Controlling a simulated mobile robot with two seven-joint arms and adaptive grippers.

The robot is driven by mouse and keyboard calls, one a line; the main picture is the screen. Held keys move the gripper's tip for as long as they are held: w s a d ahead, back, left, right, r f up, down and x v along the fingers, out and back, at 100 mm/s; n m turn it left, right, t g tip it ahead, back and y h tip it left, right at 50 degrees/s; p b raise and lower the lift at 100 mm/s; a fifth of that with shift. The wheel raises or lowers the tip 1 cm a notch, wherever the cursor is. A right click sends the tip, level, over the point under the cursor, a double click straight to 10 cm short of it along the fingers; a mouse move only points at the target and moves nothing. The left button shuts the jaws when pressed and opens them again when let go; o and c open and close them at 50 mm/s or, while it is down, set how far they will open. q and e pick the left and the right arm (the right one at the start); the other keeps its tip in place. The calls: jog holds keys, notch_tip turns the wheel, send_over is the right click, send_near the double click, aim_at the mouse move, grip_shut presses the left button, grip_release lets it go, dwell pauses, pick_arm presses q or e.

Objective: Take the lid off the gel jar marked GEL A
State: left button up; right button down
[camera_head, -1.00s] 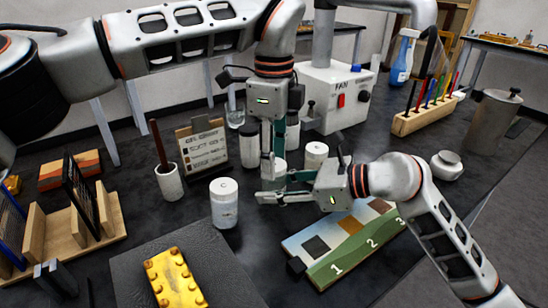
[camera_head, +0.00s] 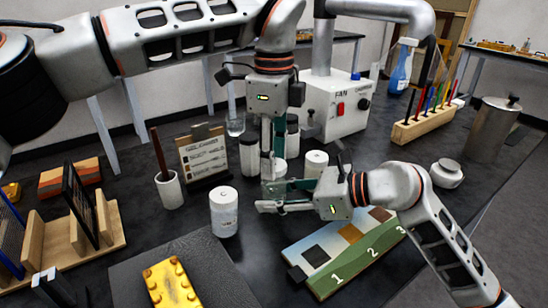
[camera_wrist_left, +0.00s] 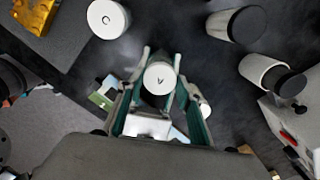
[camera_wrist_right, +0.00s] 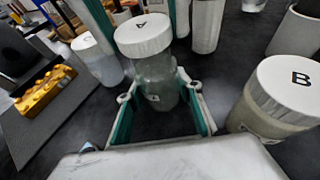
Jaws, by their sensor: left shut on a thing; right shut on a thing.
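The GEL A jar (camera_wrist_right: 157,82) is clear, with a white lid marked A (camera_wrist_right: 143,34) in the right wrist view; the lid also shows in the left wrist view (camera_wrist_left: 160,79). My left gripper (camera_head: 272,172) points down from above and is shut on the lid, one finger on each side. My right gripper (camera_head: 263,197) comes in from the right, low down, and is shut around the jar's body. In the head view the fingers hide most of the jar. The lid is over the jar's mouth; I cannot tell whether there is a gap between them.
A jar marked B (camera_wrist_right: 290,95) stands close by. Another white-lidded jar (camera_head: 224,213) stands left of the grippers. Dark-lidded jars (camera_head: 249,158) stand behind, near the fan box (camera_head: 335,105). A numbered board (camera_head: 345,250) and yellow brick (camera_head: 172,285) lie in front.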

pick_arm(q)
jog(key=shift+r, duration=1.95)
pick_arm(e)
jog(key=c, duration=1.3)
grip_release()
